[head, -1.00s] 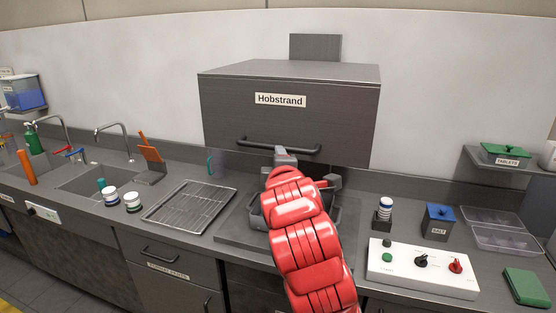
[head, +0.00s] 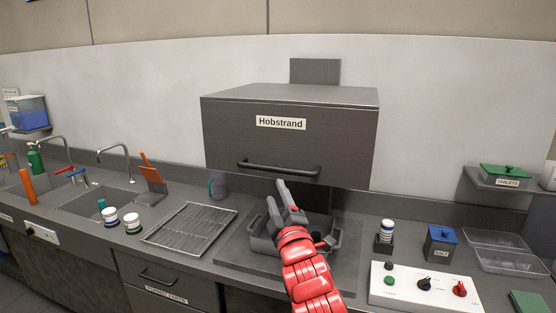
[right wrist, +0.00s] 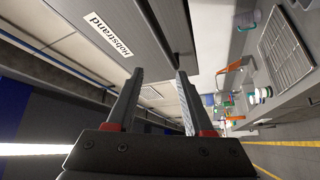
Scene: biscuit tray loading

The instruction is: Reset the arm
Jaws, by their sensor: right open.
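My right arm comes in red from the bottom of the head view. Its gripper (head: 285,196) is in front of and below the Hobstrand hood (head: 290,140), over a dark grey tray (head: 262,243). The two grey fingers are apart and point up. In the right wrist view the gripper (right wrist: 158,78) is open with nothing between its fingers. The hood's front shows at the upper left there, beside the fingers. The arm hides part of the tray. My left gripper is not in view.
A wire rack (head: 190,229) lies left of the tray. A white control panel (head: 425,288) with knobs, a blue-lidded salt box (head: 441,243) and clear trays (head: 497,249) stand to the right. The hood handle (head: 278,169) hangs just above the gripper.

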